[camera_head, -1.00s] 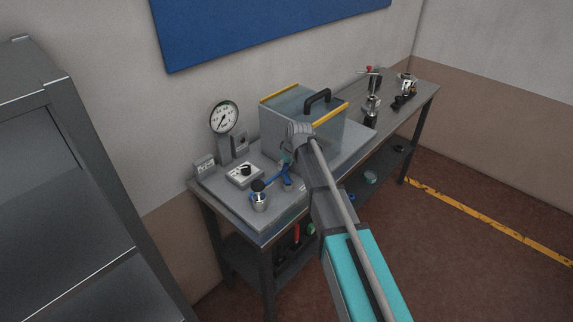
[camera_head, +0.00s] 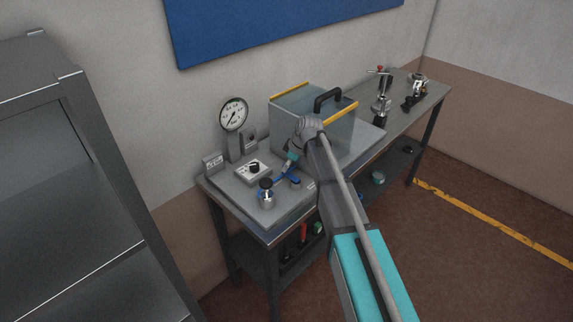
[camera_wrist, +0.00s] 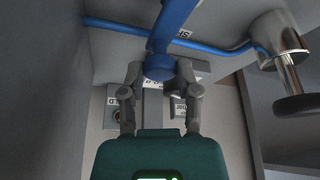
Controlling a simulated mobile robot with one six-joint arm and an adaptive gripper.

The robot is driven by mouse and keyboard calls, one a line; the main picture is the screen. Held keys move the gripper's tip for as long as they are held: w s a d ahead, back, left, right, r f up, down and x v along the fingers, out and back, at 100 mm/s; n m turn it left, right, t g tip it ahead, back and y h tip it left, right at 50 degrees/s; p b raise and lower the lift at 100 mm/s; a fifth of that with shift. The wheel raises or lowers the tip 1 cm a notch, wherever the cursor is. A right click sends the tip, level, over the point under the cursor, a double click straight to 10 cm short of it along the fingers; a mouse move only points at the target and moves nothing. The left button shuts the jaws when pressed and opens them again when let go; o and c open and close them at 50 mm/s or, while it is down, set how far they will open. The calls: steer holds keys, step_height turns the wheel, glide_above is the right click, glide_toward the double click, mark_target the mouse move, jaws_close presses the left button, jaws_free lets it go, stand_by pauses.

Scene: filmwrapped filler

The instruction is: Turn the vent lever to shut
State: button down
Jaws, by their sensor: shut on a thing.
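The blue vent lever (camera_wrist: 168,36) runs down from the top middle of the wrist view, and its rounded end lies between my gripper's fingers. My gripper (camera_wrist: 160,76) is shut on the lever, with one grey finger on each side. In the head view my gripper (camera_head: 290,160) is low over the bench, in front of the clear box. There the wrist and fingers hide much of the lever. The blue pipe (camera_wrist: 115,27) crosses behind the lever in the wrist view.
A metal valve with a black knob (camera_head: 267,198) stands left of my gripper. A dial gauge (camera_head: 233,114) and a switch box (camera_head: 253,169) are behind it. The clear box (camera_head: 290,112) with a black handle is close behind my wrist. Clamps stand at the bench's far end.

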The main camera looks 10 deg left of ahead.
steer(key=c, duration=0.6)
jaws_free()
steer(key=shift+c, duration=0.2)
steer(key=s+d+f+m+g+h, duration=0.1)
steer(key=s+d+m+h, duration=0.3)
steer(key=s+d+m, duration=1.1)
steer(key=s+d, duration=0.9)
steer(key=d, duration=0.2)
steer(key=shift+s+d+f, duration=0.25)
steer(key=shift+s+d, duration=0.05)
steer(key=shift+s, duration=0.05)
